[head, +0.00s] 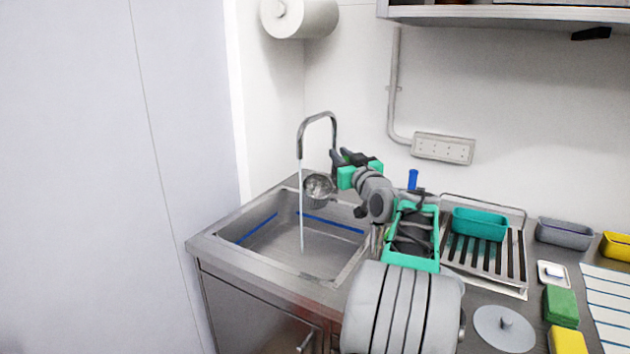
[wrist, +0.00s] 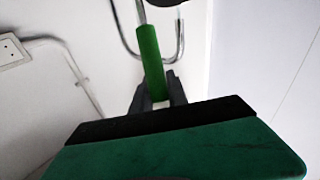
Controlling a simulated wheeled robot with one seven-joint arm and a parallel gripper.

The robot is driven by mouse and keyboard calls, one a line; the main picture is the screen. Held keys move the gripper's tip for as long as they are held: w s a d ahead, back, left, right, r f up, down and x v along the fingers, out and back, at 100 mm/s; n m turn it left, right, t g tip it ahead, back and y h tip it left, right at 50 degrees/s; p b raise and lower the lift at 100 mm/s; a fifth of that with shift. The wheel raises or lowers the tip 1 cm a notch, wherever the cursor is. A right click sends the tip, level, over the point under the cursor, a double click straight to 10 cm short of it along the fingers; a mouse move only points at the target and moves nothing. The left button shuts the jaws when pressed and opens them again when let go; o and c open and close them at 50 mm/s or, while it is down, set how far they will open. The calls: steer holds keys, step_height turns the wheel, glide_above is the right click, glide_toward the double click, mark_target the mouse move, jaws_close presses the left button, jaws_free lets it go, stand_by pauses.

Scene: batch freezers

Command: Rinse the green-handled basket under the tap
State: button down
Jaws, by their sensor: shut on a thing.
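My gripper (wrist: 160,104) is shut on the green handle (wrist: 150,62) of the basket, as the wrist view shows. In the head view the small round mesh basket (head: 318,188) hangs over the sink (head: 272,240), just right of the water stream. The tap (head: 318,118) is a curved metal spout, and a thin stream of water (head: 301,205) falls from it into the sink. Basket and stream look close together; I cannot tell whether they touch. The tap's curve also shows in the wrist view (wrist: 180,45).
Right of the sink stands a drying rack (head: 484,262) with a teal tub (head: 480,224) on it. A grey tub (head: 564,234), a green sponge (head: 560,306) and a round lid (head: 504,330) lie farther right. A wall socket strip (head: 443,148) is behind. The sink's left side is clear.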

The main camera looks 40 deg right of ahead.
stand_by(0.4)
steer(key=s+a+r+b, duration=0.2)
steer(key=s+r, duration=0.2)
steer(key=shift+a, duration=0.4)
steer(key=shift+s, duration=0.1)
stand_by(0.5)
